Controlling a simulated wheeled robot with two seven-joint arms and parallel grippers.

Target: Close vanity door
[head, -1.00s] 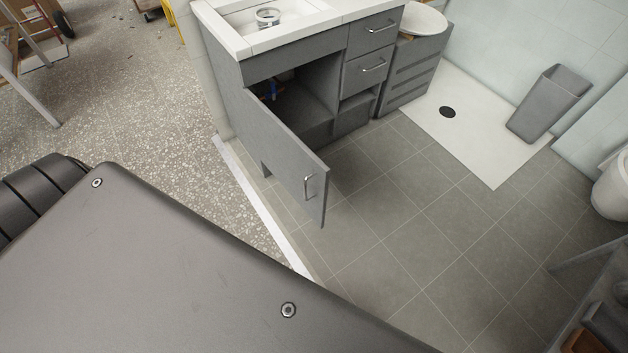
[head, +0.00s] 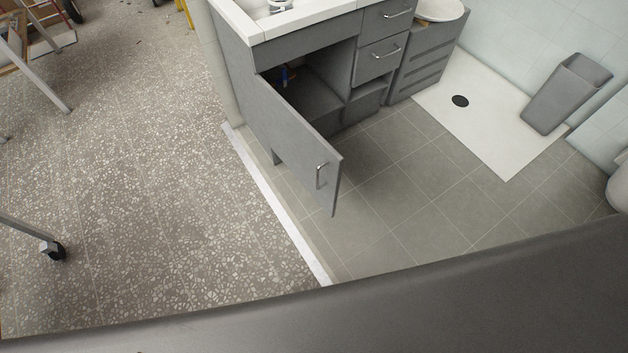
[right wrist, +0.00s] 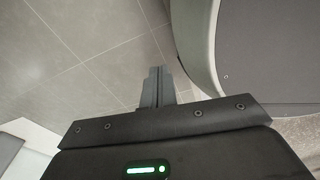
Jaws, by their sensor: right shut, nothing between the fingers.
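The grey vanity (head: 345,62) stands at the top middle of the head view, with a white top. Its door (head: 290,135) is swung wide open toward the front and carries a silver bar handle (head: 321,176). The dark inside of the cabinet shows, with a small blue item (head: 284,75) in it. My right gripper (right wrist: 156,72) shows only in the right wrist view, shut and empty, over grey floor tiles and apart from the door. My left gripper is in neither view.
A grey bin (head: 565,95) stands at the right by the white shower tray (head: 485,125) with its dark drain. A white threshold strip (head: 275,205) divides speckled floor from tiles. The tiled floor before the vanity is clear. A caster-wheeled frame (head: 45,245) is at the left.

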